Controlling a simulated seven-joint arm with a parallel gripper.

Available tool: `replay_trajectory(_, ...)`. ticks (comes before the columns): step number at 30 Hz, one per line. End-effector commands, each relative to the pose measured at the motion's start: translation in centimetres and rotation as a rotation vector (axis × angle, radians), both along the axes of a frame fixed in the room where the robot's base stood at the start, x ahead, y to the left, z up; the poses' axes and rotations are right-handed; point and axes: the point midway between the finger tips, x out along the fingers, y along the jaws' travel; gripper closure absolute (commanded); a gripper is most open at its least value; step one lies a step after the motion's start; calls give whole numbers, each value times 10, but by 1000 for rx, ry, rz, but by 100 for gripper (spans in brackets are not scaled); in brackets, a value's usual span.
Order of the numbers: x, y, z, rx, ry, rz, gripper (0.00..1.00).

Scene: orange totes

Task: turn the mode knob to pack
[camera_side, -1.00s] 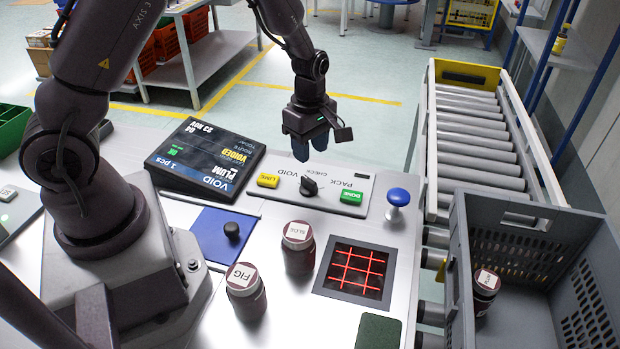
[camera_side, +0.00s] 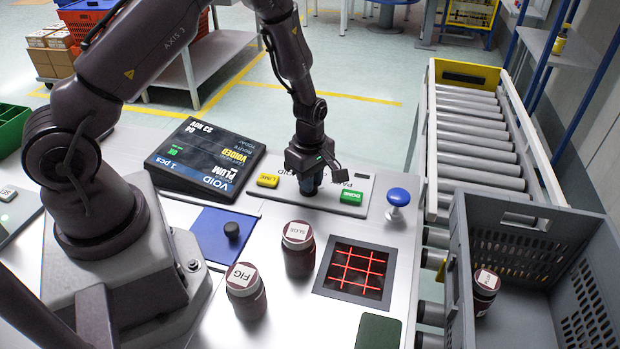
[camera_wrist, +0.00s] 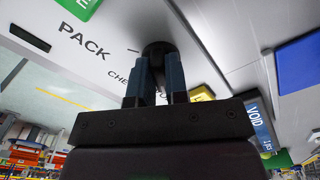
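The mode knob (camera_wrist: 157,48) is a black knob on a pale panel (camera_side: 340,206), with the PACK and CHECK labels beside it in the wrist view. My gripper (camera_side: 312,186) is down at the panel, and its two blue fingers hide the knob in the side view. In the wrist view my gripper (camera_wrist: 158,72) has one finger on each side of the knob with a narrow gap, and it looks shut on it. The knob's pointer direction is hidden. The tilted display (camera_side: 205,158) reads VOID, PLUM and VOIDED.
A yellow LINK button (camera_side: 268,181) and a green DONE button (camera_side: 351,197) flank the knob. A blue plunger (camera_side: 398,197) stands right of the panel. Jars labelled SLOE (camera_side: 298,250) and FIG (camera_side: 246,290) stand in front. A grey tote (camera_side: 530,235) holds another jar.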

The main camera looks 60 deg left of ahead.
Motion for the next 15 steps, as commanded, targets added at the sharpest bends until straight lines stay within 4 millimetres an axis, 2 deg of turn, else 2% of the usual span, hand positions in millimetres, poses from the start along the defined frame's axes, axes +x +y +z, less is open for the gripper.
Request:
replay_trajectory(8, 0, 0, 0, 0, 0, -6, 100)
replay_trajectory(15, 0, 0, 1, 0, 0, -78, 100)
